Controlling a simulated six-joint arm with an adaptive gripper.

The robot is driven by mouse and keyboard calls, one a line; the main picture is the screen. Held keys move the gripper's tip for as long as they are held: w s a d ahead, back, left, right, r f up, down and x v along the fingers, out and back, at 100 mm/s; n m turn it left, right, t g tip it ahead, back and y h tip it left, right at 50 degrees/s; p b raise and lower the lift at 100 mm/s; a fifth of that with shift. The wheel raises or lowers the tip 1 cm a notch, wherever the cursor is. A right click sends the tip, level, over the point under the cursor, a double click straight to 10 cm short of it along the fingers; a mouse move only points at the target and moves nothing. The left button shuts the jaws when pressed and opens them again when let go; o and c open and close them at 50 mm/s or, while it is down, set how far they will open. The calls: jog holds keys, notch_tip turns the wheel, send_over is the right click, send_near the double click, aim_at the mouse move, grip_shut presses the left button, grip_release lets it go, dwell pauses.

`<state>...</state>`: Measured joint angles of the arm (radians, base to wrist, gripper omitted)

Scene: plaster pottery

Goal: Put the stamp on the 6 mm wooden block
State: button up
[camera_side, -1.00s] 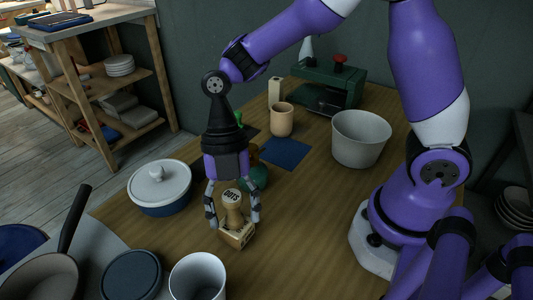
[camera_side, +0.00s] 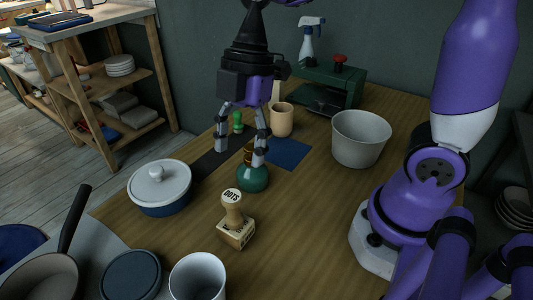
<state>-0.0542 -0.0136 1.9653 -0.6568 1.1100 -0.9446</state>
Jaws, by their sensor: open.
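The stamp with a round top marked "DOTS" (camera_side: 233,205) stands upright on the wooden block (camera_side: 236,236) at the near middle of the table. Some dark marking shows on the block, but I cannot read its size. My gripper (camera_side: 239,155) is open and empty. It is raised above the table, behind the stamp and clear of it, with its right finger in front of the neck of a green round object (camera_side: 252,179). I cannot tell whether that finger touches the object.
A lidded pot (camera_side: 160,187) stands left of the stamp, a white cup (camera_side: 197,277) in front. A blue mat (camera_side: 289,153), a tan cup (camera_side: 281,119), a grey bowl (camera_side: 360,138) and a green machine (camera_side: 333,86) are behind. Bare wood lies to the right of the stamp.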

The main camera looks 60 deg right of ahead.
jog(key=s+d+m+t+h, duration=0.1)
jog(key=s+d+m+t, duration=0.1)
jog(key=d+m, duration=0.3)
jog(key=s+d+r+m+t+h, duration=0.1)
jog(key=d+m, duration=0.4)
jog(key=m, duration=0.8)
jog(key=s+t+h, duration=0.1)
jog(key=t, duration=0.1)
jog(key=shift+s+r+t, duration=0.15)
jog(key=shift+r+t, duration=0.15)
jog(key=shift+t, duration=0.1)
